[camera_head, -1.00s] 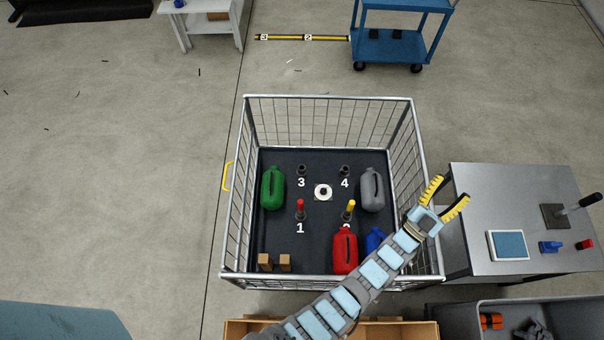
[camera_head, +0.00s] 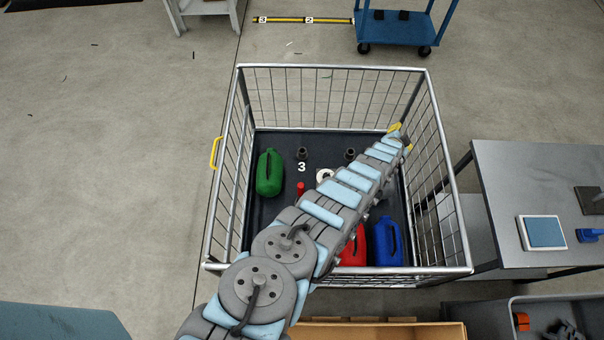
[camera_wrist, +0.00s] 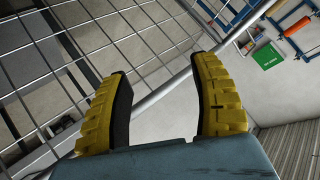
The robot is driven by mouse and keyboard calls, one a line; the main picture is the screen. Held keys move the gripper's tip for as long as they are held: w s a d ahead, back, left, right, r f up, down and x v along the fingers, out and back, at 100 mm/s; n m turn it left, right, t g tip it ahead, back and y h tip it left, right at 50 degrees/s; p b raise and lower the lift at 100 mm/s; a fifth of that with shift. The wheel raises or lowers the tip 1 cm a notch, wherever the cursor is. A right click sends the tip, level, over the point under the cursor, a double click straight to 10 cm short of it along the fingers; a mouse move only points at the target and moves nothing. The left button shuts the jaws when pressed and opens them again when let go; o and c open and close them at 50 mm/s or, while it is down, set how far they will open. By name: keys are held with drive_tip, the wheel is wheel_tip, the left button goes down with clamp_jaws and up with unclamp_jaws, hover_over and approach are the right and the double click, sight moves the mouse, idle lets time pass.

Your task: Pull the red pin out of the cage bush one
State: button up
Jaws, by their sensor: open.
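The red pin (camera_head: 300,188) stands in the wire cage (camera_head: 330,67), left of centre on the dark floor. Only its upper part shows in the head view; my arm hides its lower end, its bush and the floor number. My gripper (camera_head: 400,137) is at the cage's right side wall, well to the right of and beyond the pin in the picture. In the wrist view my gripper (camera_wrist: 162,80) has its two yellow fingers spread with nothing between them, facing wire mesh and a rail. The pin is not in the wrist view.
The cage also holds a green can (camera_head: 269,173), a red can (camera_head: 352,248), a blue can (camera_head: 387,241) and dark bushes (camera_head: 302,153). My arm crosses the cage diagonally. A metal table (camera_head: 510,190) stands right of the cage.

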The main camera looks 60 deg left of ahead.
drive_tip(key=s+a+f+m+g+h+b, duration=0.1)
drive_tip(key=s+a+f+g+b, duration=0.2)
drive_tip(key=s+a+f+b, duration=0.3)
drive_tip(key=m+g+h+b, duration=0.2)
drive_tip(key=g+h+b, duration=0.3)
drive_tip(key=g+b, duration=0.3)
approach(301, 185)
drive_tip(key=shift+t, duration=0.4)
drive_tip(key=f+b, duration=0.2)
drive_tip(key=f, duration=0.2)
drive_tip(key=f+b, duration=0.2)
drive_tip(key=f, duration=0.1)
drive_tip(key=f+b, duration=0.2)
drive_tip(key=f, duration=0.2)
drive_tip(key=shift+s+d+f, duration=0.2)
drive_tip(key=shift+s+f, duration=0.15)
drive_tip(key=shift+s, duration=0.05)
drive_tip(key=shift+f+b, duration=0.65)
drive_tip(key=shift+f, duration=0.5)
drive_tip(key=shift+c, duration=0.3)
